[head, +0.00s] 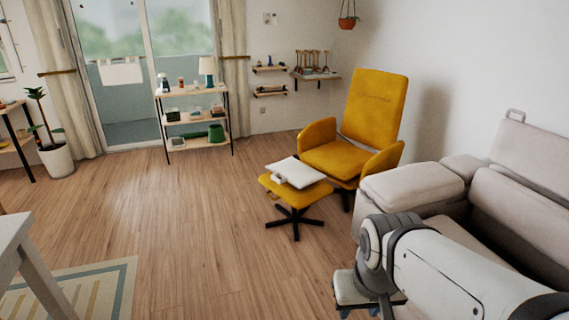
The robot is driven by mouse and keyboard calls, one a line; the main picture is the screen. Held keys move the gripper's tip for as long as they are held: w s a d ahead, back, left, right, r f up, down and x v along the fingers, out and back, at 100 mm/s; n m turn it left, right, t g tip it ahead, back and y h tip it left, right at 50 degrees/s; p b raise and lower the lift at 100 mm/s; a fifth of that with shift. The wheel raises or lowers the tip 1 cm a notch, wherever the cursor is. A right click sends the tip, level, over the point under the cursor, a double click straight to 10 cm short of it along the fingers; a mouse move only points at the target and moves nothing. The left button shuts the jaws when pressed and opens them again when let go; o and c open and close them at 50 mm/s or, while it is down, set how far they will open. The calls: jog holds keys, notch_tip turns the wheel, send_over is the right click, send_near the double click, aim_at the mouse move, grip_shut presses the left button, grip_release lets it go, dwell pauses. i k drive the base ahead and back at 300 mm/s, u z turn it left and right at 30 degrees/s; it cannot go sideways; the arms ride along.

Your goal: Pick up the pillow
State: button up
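A white, flat, pillow-like thing (295,172) lies on the yellow ottoman (265,188), in front of the yellow armchair. It covers much of the ottoman's top, and a small pale thing shows at its front left edge. My gripper (358,312) is at the bottom of the head view, right of centre, well apart from the ottoman and nearer to me. It points down, and its fingertips are cut off by the frame's lower edge, so its opening does not show clearly.
The yellow armchair (370,112) stands behind the ottoman. A light sofa (410,186) fills the right side, close to my arm. A white table (12,240) and a striped rug (95,290) are at the lower left. The wooden floor (190,225) between is clear.

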aim_at(290, 170)
jog(key=k, duration=0.45)
jog(key=u, duration=0.45)
jog(key=i, duration=0.5)
jog(key=u, duration=0.4)
jog(key=i, duration=1.55)
jog(key=u, duration=0.3)
jog(key=i, duration=1.6)
jog(key=z, duration=0.5)
jog(key=i, duration=1.3)
jog(key=z, duration=1.5)
jog(key=i, duration=0.95)
jog(key=z, duration=0.3)
jog(key=k, duration=0.4)
jog(key=z, duration=0.1)
